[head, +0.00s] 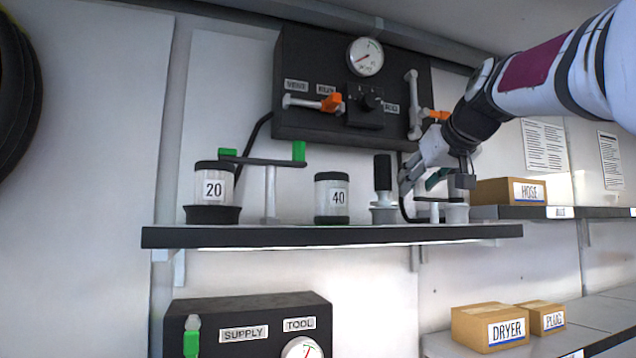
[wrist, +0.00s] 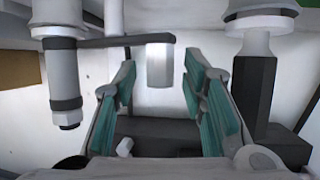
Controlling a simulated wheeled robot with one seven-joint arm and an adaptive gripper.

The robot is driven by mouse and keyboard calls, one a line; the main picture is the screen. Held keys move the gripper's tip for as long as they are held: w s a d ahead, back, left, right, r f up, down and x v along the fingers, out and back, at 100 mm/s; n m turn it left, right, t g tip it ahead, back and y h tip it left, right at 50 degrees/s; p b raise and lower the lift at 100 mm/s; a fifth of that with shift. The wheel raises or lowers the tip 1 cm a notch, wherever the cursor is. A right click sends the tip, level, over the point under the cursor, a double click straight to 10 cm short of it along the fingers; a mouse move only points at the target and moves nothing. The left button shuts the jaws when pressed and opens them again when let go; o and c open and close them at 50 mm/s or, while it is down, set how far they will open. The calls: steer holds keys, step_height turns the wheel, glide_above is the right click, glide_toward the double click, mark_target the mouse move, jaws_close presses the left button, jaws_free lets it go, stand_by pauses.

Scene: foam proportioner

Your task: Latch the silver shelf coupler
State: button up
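The silver shelf coupler stands at the right end of the shelf in the head view, partly hidden by my gripper (head: 420,181); its pale cup (head: 456,213) and short post (head: 434,212) show. In the wrist view, where the shelf things appear upside down, its dark lever bar (wrist: 125,41) carries a silver grip (wrist: 160,66) at one end. A pale fitting with a black band (wrist: 66,103) is at the bar's other end. My gripper (wrist: 157,75) is open, with teal pads on either side of the silver grip. Gaps show on both sides, so neither pad appears to touch it.
A black-handled fitting (head: 383,182) stands close left of my gripper; it also shows in the wrist view (wrist: 255,85). The 40 canister (head: 332,198), 20 canister (head: 213,182) and green-ended lever (head: 268,160) share the shelf (head: 330,236). A black gauge panel (head: 310,70) hangs behind.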

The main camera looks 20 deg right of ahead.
steer(key=shift+w, duration=0.15)
steer(key=shift+c, duration=0.4)
jaws_close()
steer(key=shift+f, duration=0.1)
steer(key=shift+w+m+g+h+p, duration=0.2)
steer(key=shift+w+m+h, duration=0.1)
steer(key=shift+m+h, duration=0.45)
steer(key=shift+w+m+g+h+p, duration=0.15)
steer(key=shift+w+m+g+h, duration=0.1)
steer(key=shift+m+h, duration=0.5)
